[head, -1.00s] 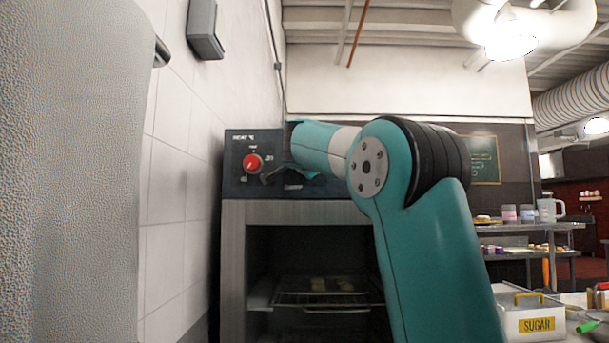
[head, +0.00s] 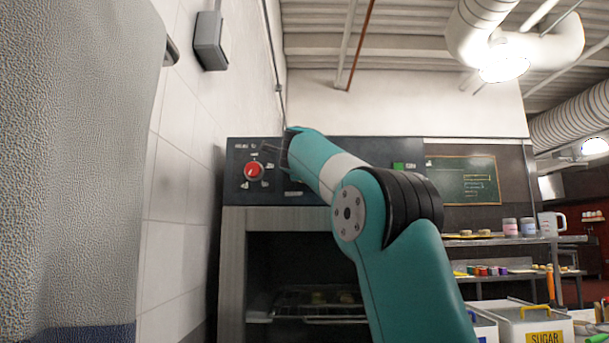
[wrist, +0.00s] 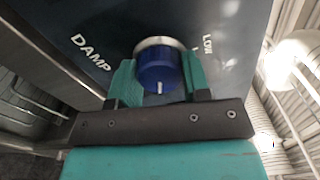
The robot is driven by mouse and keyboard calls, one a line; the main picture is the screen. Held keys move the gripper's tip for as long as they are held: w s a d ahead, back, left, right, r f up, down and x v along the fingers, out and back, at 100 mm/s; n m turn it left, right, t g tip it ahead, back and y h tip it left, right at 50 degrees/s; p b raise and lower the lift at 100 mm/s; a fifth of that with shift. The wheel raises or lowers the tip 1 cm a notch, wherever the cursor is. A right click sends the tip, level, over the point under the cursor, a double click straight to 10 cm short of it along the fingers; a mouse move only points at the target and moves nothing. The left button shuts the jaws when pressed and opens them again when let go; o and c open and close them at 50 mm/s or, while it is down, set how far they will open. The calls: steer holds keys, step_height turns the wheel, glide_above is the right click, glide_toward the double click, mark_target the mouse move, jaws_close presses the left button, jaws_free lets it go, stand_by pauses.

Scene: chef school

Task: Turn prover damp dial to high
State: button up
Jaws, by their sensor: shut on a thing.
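The blue damp dial (wrist: 157,66) sits on the dark prover panel (wrist: 215,80) in the wrist view. "DAMP" is printed to its left and "LOW" to its upper right. A white pointer mark shows on the dial at the side nearest my gripper. My gripper (wrist: 160,84) is shut on the dial, with one teal finger on each side. In the head view my arm hides the damp dial and the fingers. The prover (head: 233,265) stands against the tiled wall, with its red heat dial (head: 254,171) visible on the panel's left.
A green light or button (head: 398,167) shows on the panel, right of my arm. Racks (head: 320,318) with food show inside the prover. The sugar bin (head: 530,318) and shelves (head: 505,240) are at right. The tiled wall (head: 175,220) is close on the left.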

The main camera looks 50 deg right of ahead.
steer(key=shift+m, duration=0.8)
steer(key=o, duration=0.9)
steer(key=shift+b, duration=0.3)
steer(key=shift+b+v, duration=2.05)
steer(key=shift+v, duration=6.65)
